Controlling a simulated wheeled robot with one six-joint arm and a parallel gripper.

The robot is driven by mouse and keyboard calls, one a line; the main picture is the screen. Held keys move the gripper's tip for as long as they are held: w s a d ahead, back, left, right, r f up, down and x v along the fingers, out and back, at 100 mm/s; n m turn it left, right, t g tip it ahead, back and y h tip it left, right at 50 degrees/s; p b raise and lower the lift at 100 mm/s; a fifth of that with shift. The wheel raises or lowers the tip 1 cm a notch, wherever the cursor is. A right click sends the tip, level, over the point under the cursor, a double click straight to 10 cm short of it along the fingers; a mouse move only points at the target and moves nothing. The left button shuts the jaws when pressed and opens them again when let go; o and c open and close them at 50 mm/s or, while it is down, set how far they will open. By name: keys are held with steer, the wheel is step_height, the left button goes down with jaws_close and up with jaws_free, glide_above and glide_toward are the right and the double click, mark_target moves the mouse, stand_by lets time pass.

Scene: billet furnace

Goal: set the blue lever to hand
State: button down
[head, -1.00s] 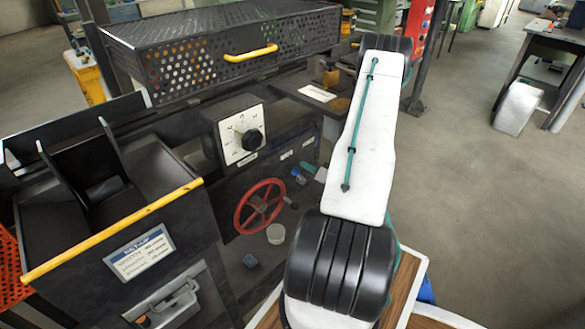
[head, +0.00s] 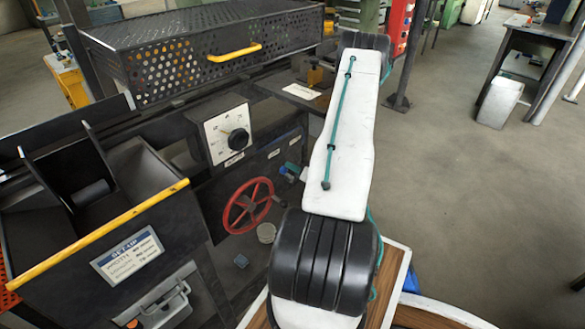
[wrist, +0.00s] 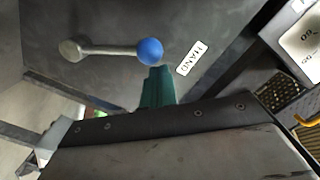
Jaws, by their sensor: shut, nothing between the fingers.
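The blue lever shows in the wrist view: a pale metal rod (wrist: 108,49) runs from a round pivot at left to a blue ball knob (wrist: 150,51). The knob end lies beside a white HAND label (wrist: 192,58), a small gap from it. My gripper (wrist: 157,72) is shut and empty, its green fingertips just below the knob in the picture. I cannot tell whether they touch the knob. In the head view the fingertips are small, beside the panel, and my arm hides part of that area.
A red handwheel (head: 248,205) and a black dial on a white plate (head: 227,138) are left of my arm on the machine front. A dark hopper with a yellow edge (head: 100,245) stands at left. A perforated cover (head: 200,50) is above. Open floor lies at right.

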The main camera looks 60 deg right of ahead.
steer(key=s+r, duration=0.3)
steer(key=s, duration=0.8)
steer(key=shift+d, duration=0.3)
steer(key=shift+r, duration=0.1)
